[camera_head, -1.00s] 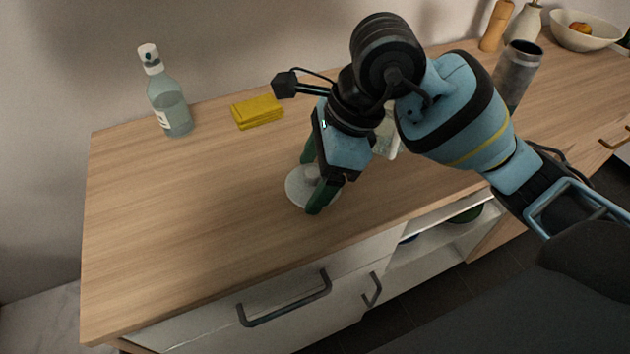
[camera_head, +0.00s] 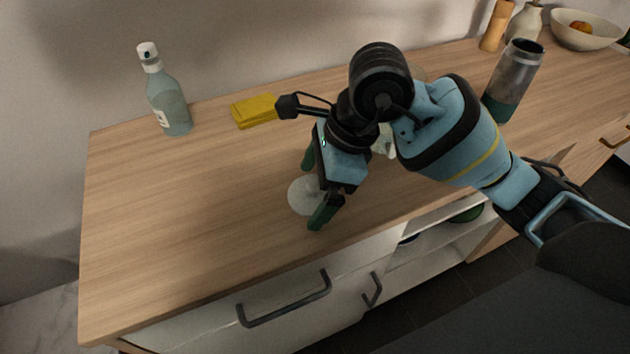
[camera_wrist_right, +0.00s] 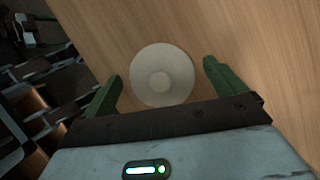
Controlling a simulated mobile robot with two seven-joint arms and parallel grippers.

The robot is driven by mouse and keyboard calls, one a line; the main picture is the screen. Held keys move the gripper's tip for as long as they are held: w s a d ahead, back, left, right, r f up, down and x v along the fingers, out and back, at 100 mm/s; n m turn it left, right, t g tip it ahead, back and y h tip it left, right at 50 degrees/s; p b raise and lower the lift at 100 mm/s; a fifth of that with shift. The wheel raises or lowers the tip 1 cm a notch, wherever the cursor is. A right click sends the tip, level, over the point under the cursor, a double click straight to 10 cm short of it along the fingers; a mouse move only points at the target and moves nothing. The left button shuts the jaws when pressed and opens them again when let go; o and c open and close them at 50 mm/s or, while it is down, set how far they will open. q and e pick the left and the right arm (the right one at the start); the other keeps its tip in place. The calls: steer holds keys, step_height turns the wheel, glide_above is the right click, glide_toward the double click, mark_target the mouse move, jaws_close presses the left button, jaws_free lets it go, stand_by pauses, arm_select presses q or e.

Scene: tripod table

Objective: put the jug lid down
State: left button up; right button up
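The jug lid, a pale round disc (camera_head: 301,197) with a small knob, lies flat on the wooden counter, partly hidden by my right gripper in the head view. The whole lid (camera_wrist_right: 178,68) shows in the right wrist view, with its knob facing the camera. My right gripper (camera_head: 314,190) is open above the lid, its green fingers spread wide. In the right wrist view the fingers (camera_wrist_right: 162,72) stand to either side of the lid, with gaps between. A pale, glassy object (camera_head: 386,142) is mostly hidden behind my right arm. My left gripper is not in view.
A dark-topped cylinder (camera_head: 514,78), a bowl with fruit (camera_head: 583,34) and a vase (camera_head: 524,22) are at the right. The counter's left part is clear.

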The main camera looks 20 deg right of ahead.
steer(key=shift+r, duration=0.1)
steer(key=p+v, duration=0.1)
steer(key=v, duration=1.1)
stand_by(0.4)
